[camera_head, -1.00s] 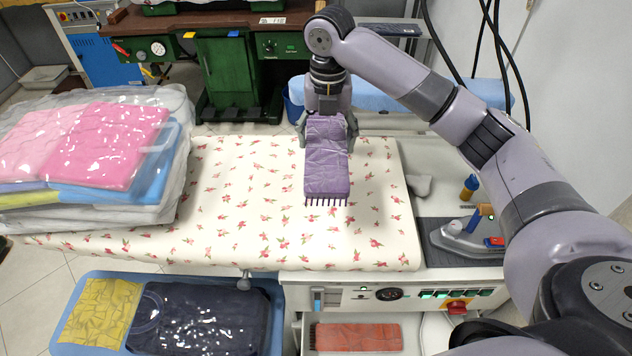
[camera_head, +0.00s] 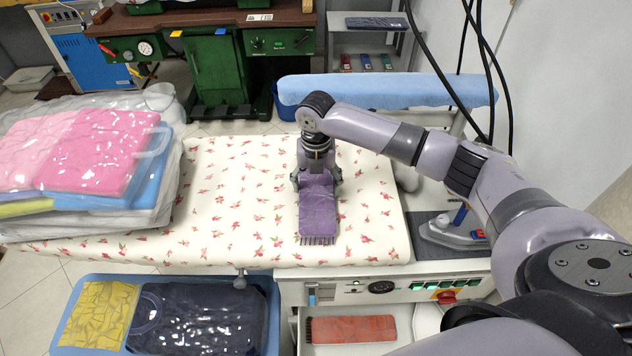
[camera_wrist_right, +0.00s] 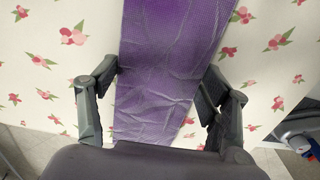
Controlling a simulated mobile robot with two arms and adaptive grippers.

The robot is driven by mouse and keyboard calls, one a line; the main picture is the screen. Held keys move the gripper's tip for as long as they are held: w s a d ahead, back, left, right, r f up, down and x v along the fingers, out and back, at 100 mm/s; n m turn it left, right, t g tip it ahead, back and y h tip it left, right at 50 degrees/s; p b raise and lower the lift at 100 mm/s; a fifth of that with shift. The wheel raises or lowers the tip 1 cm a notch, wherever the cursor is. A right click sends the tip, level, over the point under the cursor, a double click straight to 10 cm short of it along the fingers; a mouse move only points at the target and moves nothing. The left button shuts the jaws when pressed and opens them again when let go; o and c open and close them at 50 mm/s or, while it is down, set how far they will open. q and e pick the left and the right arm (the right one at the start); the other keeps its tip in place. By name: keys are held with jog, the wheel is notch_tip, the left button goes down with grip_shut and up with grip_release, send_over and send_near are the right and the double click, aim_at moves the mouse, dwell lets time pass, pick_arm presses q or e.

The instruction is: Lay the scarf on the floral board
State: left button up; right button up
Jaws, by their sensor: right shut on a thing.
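The purple scarf (camera_head: 318,213), folded into a long strip with a dark fringe at its near end, is over the right part of the floral board (camera_head: 240,215). My right gripper (camera_head: 316,180) points down and is shut on the scarf's far end. In the right wrist view the scarf (camera_wrist_right: 170,60) runs between the two fingers, with the floral cover close behind it. The scarf looks low and flat at the board, but I cannot tell whether all of it touches. My left gripper is out of view.
Bagged folded clothes (camera_head: 85,160) cover the board's left end. An iron (camera_head: 450,232) stands right of the board. A red fringed cloth (camera_head: 350,329) lies in the open drawer below. A blue bin (camera_head: 90,350) holds bagged clothes. The board's middle is clear.

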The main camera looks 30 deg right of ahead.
aim_at(316, 187)
jog(key=shift+f, duration=0.1)
jog(key=o, duration=1.2)
notch_tip(316, 187, up, 12)
jog(key=b, duration=0.2)
jog(key=shift+r+b, duration=0.2)
jog(key=shift+b, duration=0.1)
